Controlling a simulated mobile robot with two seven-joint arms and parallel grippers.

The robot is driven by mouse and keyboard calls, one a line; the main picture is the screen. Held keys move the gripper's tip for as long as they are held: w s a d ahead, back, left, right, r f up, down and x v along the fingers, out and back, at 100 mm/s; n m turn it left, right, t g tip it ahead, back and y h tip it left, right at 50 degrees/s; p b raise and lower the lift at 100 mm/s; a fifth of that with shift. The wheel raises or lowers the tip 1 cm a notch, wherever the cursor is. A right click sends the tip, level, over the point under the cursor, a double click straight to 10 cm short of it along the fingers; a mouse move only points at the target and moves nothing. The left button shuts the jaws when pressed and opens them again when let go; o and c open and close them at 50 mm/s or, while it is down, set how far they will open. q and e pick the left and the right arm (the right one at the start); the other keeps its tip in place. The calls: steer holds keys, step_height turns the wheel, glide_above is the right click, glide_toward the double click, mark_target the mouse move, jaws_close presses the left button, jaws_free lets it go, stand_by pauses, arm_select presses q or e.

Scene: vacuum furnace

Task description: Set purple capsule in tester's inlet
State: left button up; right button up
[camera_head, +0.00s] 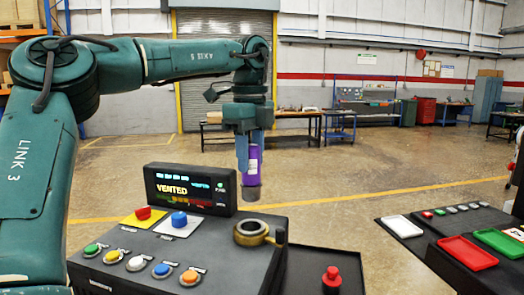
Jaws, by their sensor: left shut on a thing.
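My left gripper (248,145) points down and is shut on the purple capsule (253,163). The capsule is upright, with a grey lower end, and hangs in the air. Below it in the picture is a round brass-coloured ring with a dark opening, which looks like the tester's inlet (251,239). The inlet sits on the dark top of the tester console (220,255). The capsule is apart from the ring and appears above and a little behind it. My right gripper is not in view.
A display reading "VENTED" (190,188) stands at the console's back. Coloured buttons (137,262) line its front, and a red knob (331,277) is at right. A dark panel on the right has white, red (467,253) and green trays. Open floor lies behind.

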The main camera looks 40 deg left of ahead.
mark_target(250, 197)
arm_select(q)
steer(key=shift+s+f, duration=0.2)
steer(key=shift+f, duration=3.6)
steer(key=shift+w+f+b, duration=0.1)
steer(key=shift+f+b, duration=0.5)
steer(key=shift+f, duration=0.05)
steer(key=shift+f, duration=0.1)
steer(key=o, duration=1.2)
steer(key=shift+o, duration=0.2)
steer(key=shift+f, duration=0.1)
step_height(250, 197, up, 13)
steer(key=shift+r, duration=0.15)
steer(key=shift+a, duration=0.1)
